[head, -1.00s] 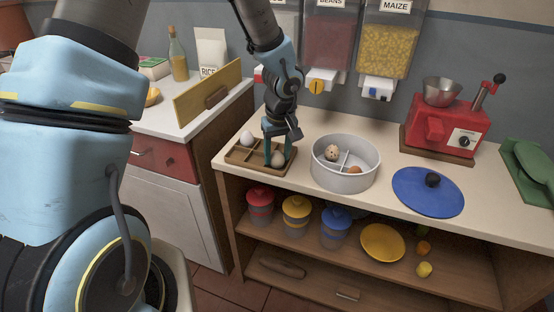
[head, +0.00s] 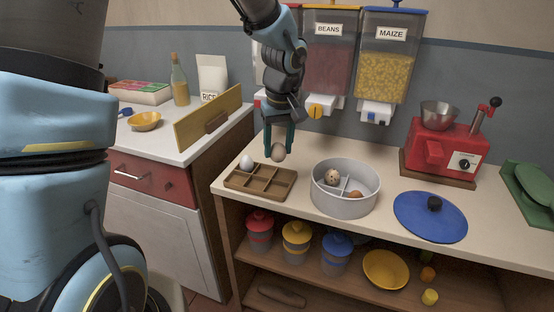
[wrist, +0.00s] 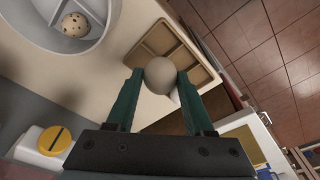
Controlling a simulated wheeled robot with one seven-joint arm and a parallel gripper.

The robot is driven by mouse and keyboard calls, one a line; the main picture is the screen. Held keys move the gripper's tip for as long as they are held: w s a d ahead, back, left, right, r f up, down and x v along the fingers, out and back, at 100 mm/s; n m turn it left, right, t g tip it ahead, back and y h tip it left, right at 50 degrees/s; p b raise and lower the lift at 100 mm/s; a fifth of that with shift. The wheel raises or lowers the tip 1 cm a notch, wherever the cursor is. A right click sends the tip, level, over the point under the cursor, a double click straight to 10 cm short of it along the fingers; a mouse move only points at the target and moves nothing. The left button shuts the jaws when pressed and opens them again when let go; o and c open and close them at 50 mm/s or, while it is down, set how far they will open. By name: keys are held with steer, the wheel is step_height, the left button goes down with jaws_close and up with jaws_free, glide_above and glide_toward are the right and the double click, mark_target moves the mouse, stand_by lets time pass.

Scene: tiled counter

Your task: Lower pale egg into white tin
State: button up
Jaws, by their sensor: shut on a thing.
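My gripper (head: 278,148) is shut on a pale grey-beige egg (head: 278,154) and holds it above the wooden egg tray (head: 262,190). In the wrist view the egg (wrist: 160,75) sits between my two green fingers. The white tin (head: 341,200) stands on the counter to the right of the tray, open at the top and split by dividers. It holds a speckled egg (head: 332,177) in a rear left compartment and a brown egg (head: 355,195) towards the front. A white egg (head: 246,162) stays in the tray's back left. The tin's other compartments are partly hidden by its wall.
A blue lid (head: 430,218) with a dark knob lies right of the tin. A red grinder (head: 447,148) stands behind it. Maize (head: 386,60) and beans (head: 328,60) dispensers hang on the wall behind the tin, their spouts low over the counter.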

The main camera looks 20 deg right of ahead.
steer(key=s+d+r+b, duration=0.1)
steer(key=s+d+b, duration=0.2)
steer(key=s+d, duration=0.5)
steer(key=shift+s+d+r, duration=0.2)
steer(key=shift+s+d, duration=0.1)
steer(key=shift+d, duration=1)
steer(key=shift+f, duration=0.1)
steer(key=shift+f+b, duration=2.45)
steer(key=shift+f, duration=0.7)
steer(key=shift+f, duration=0.15)
steer(key=o, duration=0.9)
steer(key=shift+c, duration=0.2)
